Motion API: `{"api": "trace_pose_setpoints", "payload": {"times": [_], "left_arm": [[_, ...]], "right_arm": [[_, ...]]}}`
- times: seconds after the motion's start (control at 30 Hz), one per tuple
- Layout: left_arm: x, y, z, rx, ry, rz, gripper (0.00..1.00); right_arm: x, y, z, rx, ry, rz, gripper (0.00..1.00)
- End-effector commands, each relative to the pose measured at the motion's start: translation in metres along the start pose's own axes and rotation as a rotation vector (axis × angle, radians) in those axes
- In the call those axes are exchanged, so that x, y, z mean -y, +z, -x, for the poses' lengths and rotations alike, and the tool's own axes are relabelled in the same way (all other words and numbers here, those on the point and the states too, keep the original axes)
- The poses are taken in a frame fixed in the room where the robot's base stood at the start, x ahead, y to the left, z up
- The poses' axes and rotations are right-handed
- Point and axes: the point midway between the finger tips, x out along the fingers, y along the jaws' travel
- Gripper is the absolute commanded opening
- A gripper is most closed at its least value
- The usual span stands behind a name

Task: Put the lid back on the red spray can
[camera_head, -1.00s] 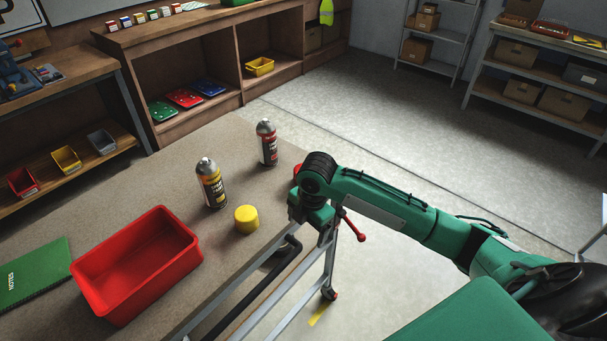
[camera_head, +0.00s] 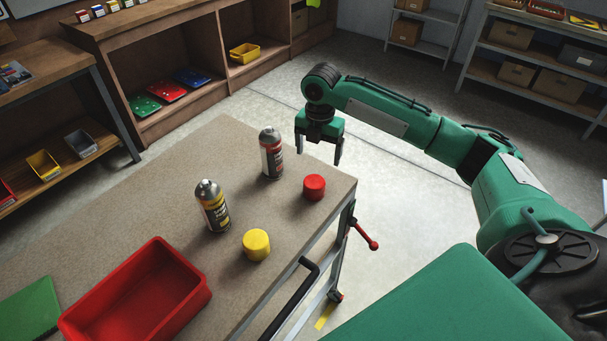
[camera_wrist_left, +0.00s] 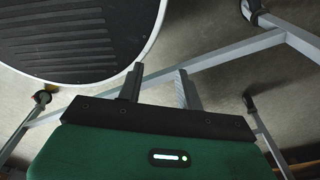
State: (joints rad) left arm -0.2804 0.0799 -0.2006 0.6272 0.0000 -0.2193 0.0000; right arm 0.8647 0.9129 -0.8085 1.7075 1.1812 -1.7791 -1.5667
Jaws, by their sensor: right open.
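The red spray can (camera_head: 270,155) stands upright and uncapped on the table in the head view, its silver top bare. The red lid (camera_head: 314,187) sits on the table to its right, near the edge. My right gripper (camera_head: 318,153) is open and empty, pointing down, above and beyond the red lid and to the right of the can. It appears apart from both. My left gripper (camera_wrist_left: 160,72) shows in the left wrist view with its fingers apart and nothing between them, above the floor and metal frame bars.
A yellow spray can (camera_head: 213,207) and a yellow lid (camera_head: 256,244) stand nearer on the table (camera_head: 165,185). A red bin (camera_head: 180,312) and a green notebook (camera_head: 28,310) lie at the front left. The table's far left part is clear.

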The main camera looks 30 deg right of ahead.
Motion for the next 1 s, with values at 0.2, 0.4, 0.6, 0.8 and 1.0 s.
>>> {"api": "trace_pose_setpoints", "payload": {"times": [0.2,0.4,0.6,0.8,1.0], "left_arm": [[-0.002,0.012,0.001,0.015,0.002,0.001,0.36],[-0.007,0.041,0.004,0.052,0.007,0.001,0.36],[-0.006,0.034,0.015,0.045,0.006,0.001,0.36],[-0.002,0.006,0.024,0.010,0.002,0.001,0.36],[-0.002,0.010,0.026,0.015,0.003,0.001,0.36]], "right_arm": [[0.000,0.001,0.000,0.000,-0.001,0.001,0.84],[0.000,0.000,-0.002,0.000,-0.001,0.001,0.84],[0.001,-0.001,-0.032,-0.003,-0.004,0.001,0.84],[-0.001,0.000,-0.069,-0.001,-0.002,0.000,0.84],[-0.001,0.000,-0.085,0.000,-0.001,0.001,0.84]]}}
